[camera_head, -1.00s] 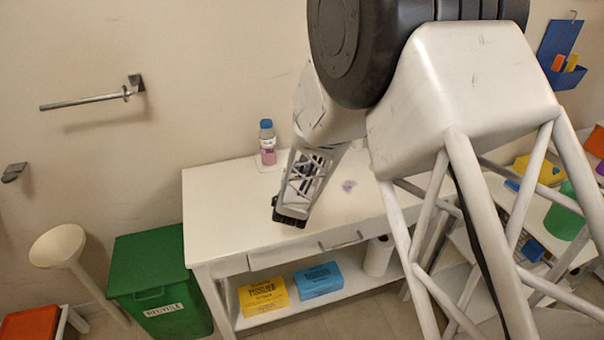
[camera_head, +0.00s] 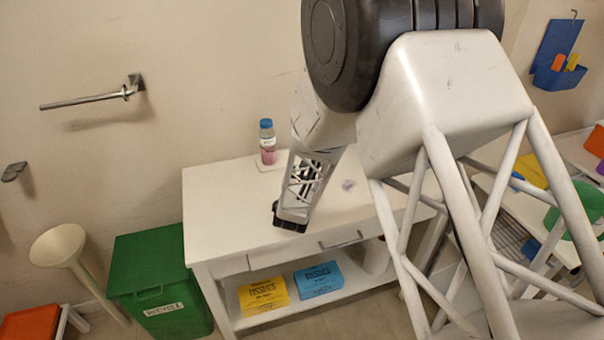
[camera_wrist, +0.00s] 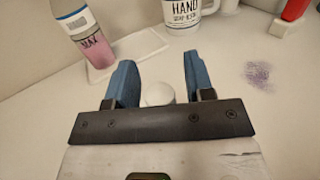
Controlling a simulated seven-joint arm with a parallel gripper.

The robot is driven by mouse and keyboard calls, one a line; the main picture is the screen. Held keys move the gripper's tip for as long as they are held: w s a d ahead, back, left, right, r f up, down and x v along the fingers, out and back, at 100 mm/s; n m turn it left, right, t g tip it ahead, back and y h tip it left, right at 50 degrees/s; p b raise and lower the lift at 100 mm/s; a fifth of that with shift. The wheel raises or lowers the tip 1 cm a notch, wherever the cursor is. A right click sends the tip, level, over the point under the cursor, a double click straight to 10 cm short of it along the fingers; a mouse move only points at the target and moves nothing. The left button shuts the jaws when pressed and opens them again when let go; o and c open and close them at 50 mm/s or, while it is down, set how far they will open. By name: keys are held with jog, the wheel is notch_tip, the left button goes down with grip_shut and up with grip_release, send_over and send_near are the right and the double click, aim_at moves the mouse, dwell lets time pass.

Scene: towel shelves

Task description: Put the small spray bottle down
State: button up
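My gripper (camera_wrist: 160,78) shows two blue fingers in the wrist view, set apart. Between them is a small round white thing (camera_wrist: 157,93), partly hidden by the gripper's dark plate. A gap shows between it and the right finger; I cannot tell if it is the small spray bottle. In the head view my gripper (camera_head: 290,217) is low over the front of the white table (camera_head: 225,205), and no spray bottle can be made out there. A bottle of pink liquid with a blue cap (camera_head: 267,142) stands at the table's back; it also shows in the wrist view (camera_wrist: 88,38).
A white mug-like container (camera_wrist: 183,12) and a red-and-white item (camera_wrist: 292,12) stand behind my gripper. A purple stain (camera_wrist: 258,74) lies to its right. Yellow (camera_head: 264,296) and blue (camera_head: 318,280) boxes sit on the lower shelf. A green bin (camera_head: 158,280) stands left of the table.

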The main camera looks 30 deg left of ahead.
jog(key=shift+s+r, duration=0.1)
jog(key=shift+r, duration=0.05)
jog(key=v, duration=1.2)
jog(key=shift+d+r, duration=0.1)
dwell(1.0)
